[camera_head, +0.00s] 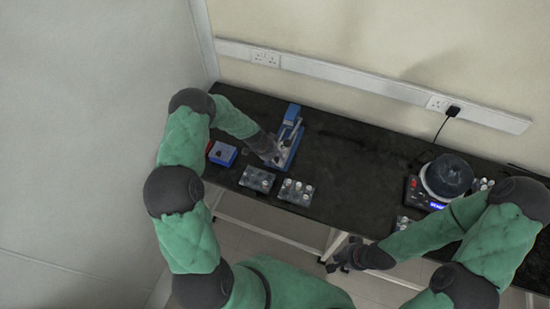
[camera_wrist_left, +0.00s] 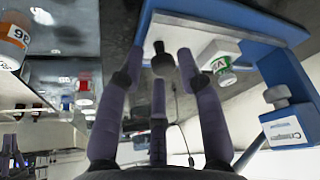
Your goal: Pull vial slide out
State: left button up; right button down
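A blue device (camera_head: 288,138) stands on the black bench near its left end. The left wrist view shows its blue frame (camera_wrist_left: 285,65) and a pale slide plate (camera_wrist_left: 200,30) with a dark knob (camera_wrist_left: 160,63). A vial with a green label (camera_wrist_left: 222,62) is at the plate. My left gripper (camera_head: 271,155) is at the device's front. In the left wrist view its fingers (camera_wrist_left: 160,68) are spread around the knob, with gaps visible beside it. My right gripper (camera_head: 343,259) hangs off the bench's front edge, away from the device; its fingers are too small to judge.
A small blue box (camera_head: 222,154) is left of the device. Two vial racks (camera_head: 257,179) (camera_head: 296,192) stand near the front edge. A device with a dark round bowl (camera_head: 448,174) is at the right. The bench middle (camera_head: 365,175) is clear; a wall is behind.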

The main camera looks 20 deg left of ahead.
pick_arm(q)
jog(key=shift+s, duration=0.1)
jog(key=shift+a+r, duration=0.1)
jog(key=shift+r, duration=0.1)
jog(key=v, duration=1.1)
jog(key=shift+s+r, duration=0.15)
jog(key=shift+r, duration=0.1)
